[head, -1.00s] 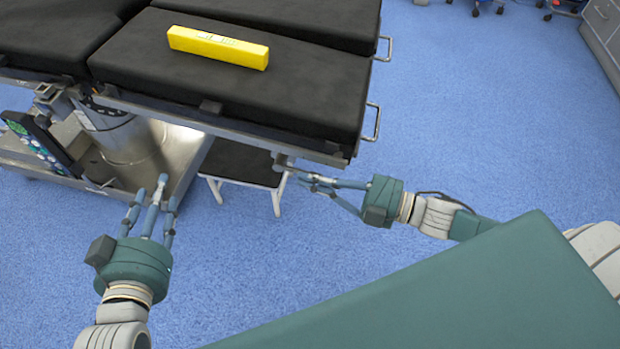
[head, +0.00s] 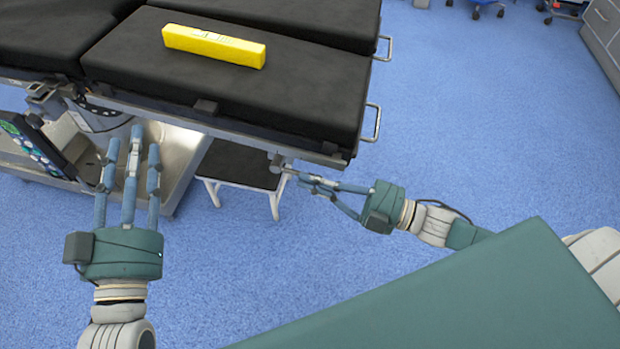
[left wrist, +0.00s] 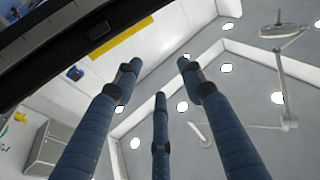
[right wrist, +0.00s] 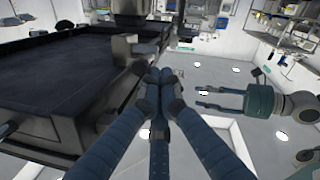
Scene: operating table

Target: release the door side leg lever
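The leg lever (head: 278,164) is a small grey piece with a short thin rod, under the near edge of the black leg section (head: 240,103) of the operating table. My right gripper (head: 304,179) is at the rod's end, pointing left; its fingertips meet. It also shows closed in the right wrist view (left wrist: 160,60)-independent frame (right wrist: 160,76), where the lever cannot be made out between the fingers. My left gripper (head: 134,140) is open and empty beside the table's metal column, its fingers spread apart in the left wrist view (left wrist: 160,82).
A yellow box (head: 214,46) lies on the black padding. Metal side handles (head: 372,122) stick out at the table's right edge. A step stool (head: 242,168) stands under the leg section. A control panel (head: 32,145) hangs at the left.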

